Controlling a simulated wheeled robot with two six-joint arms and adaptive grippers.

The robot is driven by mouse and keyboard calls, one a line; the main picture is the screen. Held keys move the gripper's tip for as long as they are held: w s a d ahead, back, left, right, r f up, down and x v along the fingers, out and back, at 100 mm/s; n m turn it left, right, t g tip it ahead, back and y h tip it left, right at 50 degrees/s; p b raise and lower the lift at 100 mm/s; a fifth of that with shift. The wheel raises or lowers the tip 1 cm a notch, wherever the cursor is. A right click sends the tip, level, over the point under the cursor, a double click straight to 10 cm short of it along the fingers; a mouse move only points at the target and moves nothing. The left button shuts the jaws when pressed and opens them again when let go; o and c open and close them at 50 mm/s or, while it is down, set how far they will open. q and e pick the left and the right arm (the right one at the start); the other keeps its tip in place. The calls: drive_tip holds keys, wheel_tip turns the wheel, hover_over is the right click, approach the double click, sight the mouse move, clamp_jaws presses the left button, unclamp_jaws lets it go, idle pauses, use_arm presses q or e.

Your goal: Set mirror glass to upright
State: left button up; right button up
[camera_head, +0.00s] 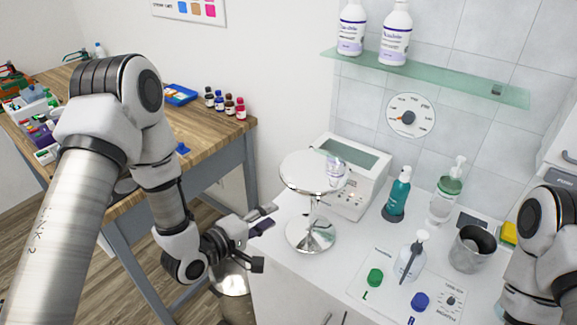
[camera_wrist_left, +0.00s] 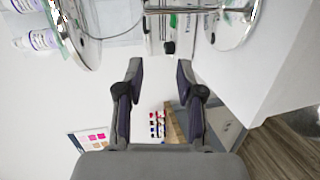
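The mirror stands on the white counter. Its round glass (camera_head: 306,170) lies tipped back, nearly flat and facing up, on a short chrome stem above a round chrome base (camera_head: 311,236). In the left wrist view, turned sideways, the glass (camera_wrist_left: 80,30) shows nearly edge-on at upper left and the base (camera_wrist_left: 232,26) at upper right. My left gripper (camera_head: 271,217) is just left of the stand, below the level of the glass. In the wrist view its fingers (camera_wrist_left: 159,68) are apart with nothing between them, not touching the mirror. My right gripper is out of view.
A white device (camera_head: 347,205) with a screen stands close behind the mirror. Teal (camera_head: 398,195) and clear (camera_head: 445,198) pump bottles and a metal cup (camera_head: 472,250) are to the right. A glass shelf (camera_head: 430,77) hangs above. A wooden table (camera_head: 205,130) is at left.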

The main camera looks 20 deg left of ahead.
use_arm(q)
drive_tip(key=t+h, duration=0.1)
drive_tip(key=t, duration=0.1)
approach(288, 164)
drive_tip(key=x, duration=0.2)
drive_tip(key=p+x, duration=0.2)
drive_tip(key=x, duration=0.5)
drive_tip(key=shift+w+d+f, duration=0.15)
drive_tip(key=shift+f, duration=0.05)
drive_tip(key=shift+w+d+f+p, duration=0.1)
drive_tip(key=shift+w+d+p, duration=0.1)
drive_tip(key=shift+w+p, duration=0.15)
clamp_jaws()
